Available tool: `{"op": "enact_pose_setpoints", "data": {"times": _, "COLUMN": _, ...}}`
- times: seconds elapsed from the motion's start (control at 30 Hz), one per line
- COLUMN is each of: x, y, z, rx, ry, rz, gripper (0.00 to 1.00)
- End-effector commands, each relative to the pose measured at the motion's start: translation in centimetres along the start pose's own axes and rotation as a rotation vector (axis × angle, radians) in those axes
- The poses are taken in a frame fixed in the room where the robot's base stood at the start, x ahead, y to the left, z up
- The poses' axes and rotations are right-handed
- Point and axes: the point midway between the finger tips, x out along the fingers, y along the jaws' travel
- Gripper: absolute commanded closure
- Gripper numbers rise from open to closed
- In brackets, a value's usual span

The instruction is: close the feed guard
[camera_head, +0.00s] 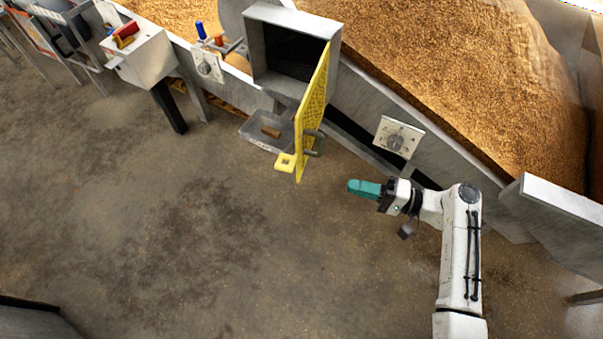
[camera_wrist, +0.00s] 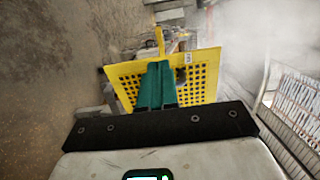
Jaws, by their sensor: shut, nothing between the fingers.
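The feed guard (camera_head: 312,115) is a yellow perforated panel. It stands swung open, edge-on in the head view, from the right side of a grey metal box (camera_head: 282,50) with a dark opening. A yellow tab (camera_head: 285,162) sticks out at its lower end, and a grey handle shows on its right face. My gripper (camera_head: 350,187) has teal fingers, shut and empty, to the right of the guard's lower end and apart from it. In the wrist view the guard (camera_wrist: 203,85) lies beyond the shut teal fingers (camera_wrist: 157,66), which hide its middle.
A grey tray (camera_head: 258,133) with a brown block sits below the box. A dial plate (camera_head: 398,138) is on the grey wall right of the guard. Grain (camera_head: 440,60) fills the space behind the wall. A white control box (camera_head: 142,55) stands at left. The floor in front is clear.

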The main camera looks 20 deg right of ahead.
Motion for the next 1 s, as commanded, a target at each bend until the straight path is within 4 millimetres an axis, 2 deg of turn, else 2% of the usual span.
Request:
{"op": "enact_pose_setpoints", "data": {"times": 0.6, "x": 11.0, "y": 0.0, "z": 0.2, "rx": 0.000, "ry": -0.006, "rz": 0.004, "gripper": 1.00}}
{"op": "enact_pose_setpoints", "data": {"times": 0.8, "x": 12.9, "y": 0.0, "z": 0.2, "rx": -0.001, "ry": -0.005, "rz": 0.004, "gripper": 1.00}}
{"op": "enact_pose_setpoints", "data": {"times": 1.0, "x": 13.4, "y": 0.1, "z": 0.2, "rx": -0.001, "ry": -0.004, "rz": 0.004, "gripper": 1.00}}
